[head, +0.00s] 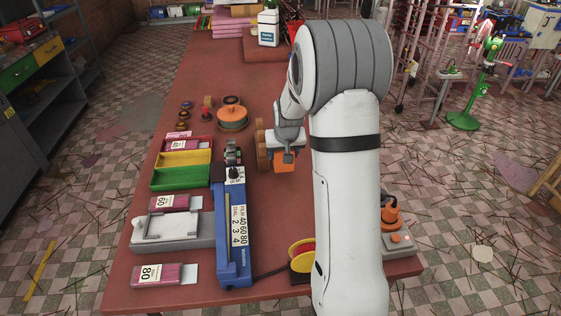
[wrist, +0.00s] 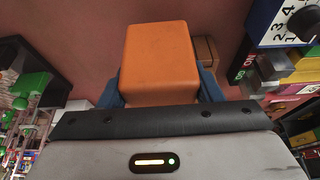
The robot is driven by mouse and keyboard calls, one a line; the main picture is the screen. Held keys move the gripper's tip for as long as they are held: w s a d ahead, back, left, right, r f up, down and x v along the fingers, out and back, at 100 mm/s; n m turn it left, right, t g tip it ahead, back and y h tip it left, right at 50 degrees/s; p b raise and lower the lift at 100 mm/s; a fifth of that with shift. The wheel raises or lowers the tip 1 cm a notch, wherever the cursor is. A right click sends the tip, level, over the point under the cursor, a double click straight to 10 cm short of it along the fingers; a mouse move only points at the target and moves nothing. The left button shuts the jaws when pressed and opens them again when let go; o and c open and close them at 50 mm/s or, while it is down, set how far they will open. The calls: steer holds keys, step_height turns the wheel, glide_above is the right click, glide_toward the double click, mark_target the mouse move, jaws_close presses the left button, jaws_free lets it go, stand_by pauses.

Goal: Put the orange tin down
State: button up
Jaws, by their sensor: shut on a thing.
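The orange tin (wrist: 160,55) fills the middle of the wrist view, a plain block-like shape with rounded edges. My gripper (wrist: 160,92) is shut on it, with a blue finger against each side. In the head view the orange tin (head: 285,164) shows partly below my wrist, over the red-brown table (head: 285,215), right of the blue dial device. My gripper's fingers are mostly hidden there by the wrist and tin. I cannot tell whether the tin's underside touches the table.
The blue dial device (head: 232,235) stands left of the tin. Red, yellow and green trays (head: 181,177) lie further left. An orange-topped round container (head: 232,115) and a wooden round piece (head: 262,146) are behind. Bare tabletop lies in front of the tin.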

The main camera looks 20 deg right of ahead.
steer(key=shift+f, duration=1.95)
steer(key=shift+f, duration=0.15)
steer(key=o, duration=1.1)
